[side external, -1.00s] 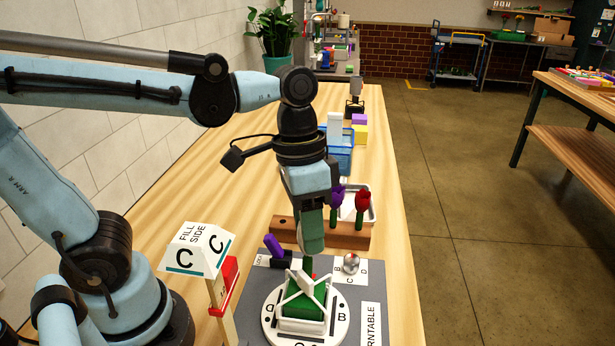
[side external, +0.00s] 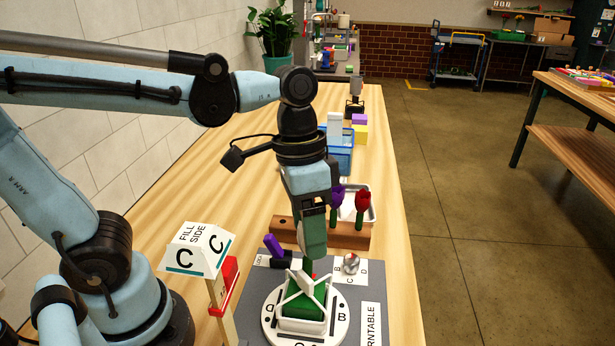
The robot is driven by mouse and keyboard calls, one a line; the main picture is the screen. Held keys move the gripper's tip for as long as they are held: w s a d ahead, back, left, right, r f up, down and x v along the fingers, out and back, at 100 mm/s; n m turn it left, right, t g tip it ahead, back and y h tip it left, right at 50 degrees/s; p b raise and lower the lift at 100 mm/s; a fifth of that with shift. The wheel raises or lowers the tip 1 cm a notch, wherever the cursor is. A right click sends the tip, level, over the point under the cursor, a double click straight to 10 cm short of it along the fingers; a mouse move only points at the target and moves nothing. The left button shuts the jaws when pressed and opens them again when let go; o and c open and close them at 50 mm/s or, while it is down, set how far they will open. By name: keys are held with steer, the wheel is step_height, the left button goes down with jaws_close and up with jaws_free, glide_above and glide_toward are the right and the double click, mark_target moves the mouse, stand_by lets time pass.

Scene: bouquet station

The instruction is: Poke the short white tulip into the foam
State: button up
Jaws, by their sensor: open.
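My gripper (side external: 313,252) points down just above the back of the planter, seen nearly edge-on, with its jaws open. The green foam (side external: 303,306) sits in a white planter on a round white turntable (side external: 338,333) marked with letters. White bars cross over the foam. A purple tulip (side external: 337,194) and a red tulip (side external: 362,201) stand in the wooden rack (side external: 345,236) behind.
A "FILL SIDE" C sign (side external: 198,249) on a post with a red clip stands left of the turntable. A purple lever (side external: 273,245) and a silver knob (side external: 351,262) are on the grey base.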

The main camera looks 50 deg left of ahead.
steer(key=shift+r, duration=0.1)
steer(key=shift+a+r, duration=0.2)
steer(key=shift+r, duration=0.85)
steer(key=shift+a+r, duration=0.15)
steer(key=shift+r, duration=0.85)
steer(key=shift+a+r, duration=0.2)
steer(key=shift+r, duration=0.85)
steer(key=shift+o, duration=0.4)
steer(key=o, duration=0.5)
steer(key=shift+c, duration=0.2)
steer(key=w+a+f+n+t+y, duration=0.2)
steer(key=w+a+f+n+t, duration=0.1)
steer(key=a+f+t, duration=0.4)
steer(key=shift+a+f+n, duration=0.7)
steer(key=shift+f, duration=0.05)
